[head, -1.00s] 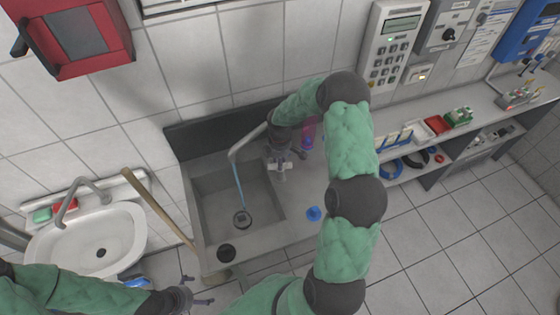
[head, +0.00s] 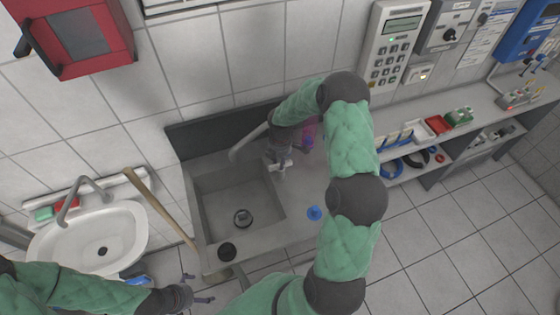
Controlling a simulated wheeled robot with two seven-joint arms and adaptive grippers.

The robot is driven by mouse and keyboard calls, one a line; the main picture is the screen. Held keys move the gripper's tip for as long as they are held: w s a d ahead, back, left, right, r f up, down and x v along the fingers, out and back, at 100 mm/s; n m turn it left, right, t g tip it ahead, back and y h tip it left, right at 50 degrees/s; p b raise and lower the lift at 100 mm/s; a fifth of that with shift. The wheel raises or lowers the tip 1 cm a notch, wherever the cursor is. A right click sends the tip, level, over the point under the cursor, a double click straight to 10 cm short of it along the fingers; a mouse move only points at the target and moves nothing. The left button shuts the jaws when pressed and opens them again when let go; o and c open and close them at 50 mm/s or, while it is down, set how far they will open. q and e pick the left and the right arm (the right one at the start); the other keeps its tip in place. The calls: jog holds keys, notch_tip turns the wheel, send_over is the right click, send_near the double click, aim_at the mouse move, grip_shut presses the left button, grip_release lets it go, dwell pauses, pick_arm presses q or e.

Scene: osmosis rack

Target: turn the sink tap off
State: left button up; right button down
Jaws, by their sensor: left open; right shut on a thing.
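The sink tap's grey spout (head: 247,142) arches over the square steel sink (head: 198,222) in the head view. No water stream shows below the spout. My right gripper (head: 282,166) is at the base of the tap, right of the spout, shut on the tap's handle. The gripper and my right arm hide much of the handle and the tap's base. My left gripper (head: 199,290) is open and empty, low in the picture, in front of the sink and away from it.
A white washbasin (head: 125,236) with its own tap stands at the left. A wooden handle (head: 160,208) leans between basin and sink. A blue object (head: 315,213) lies on the counter right of the sink. A shelf with small trays (head: 438,125) is at the right.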

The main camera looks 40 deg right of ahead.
jog(key=c, duration=1)
grip_release()
jog(key=shift+c, duration=0.2)
notch_tip(320, 180, up, 12)
jog(key=shift+r, duration=0.1)
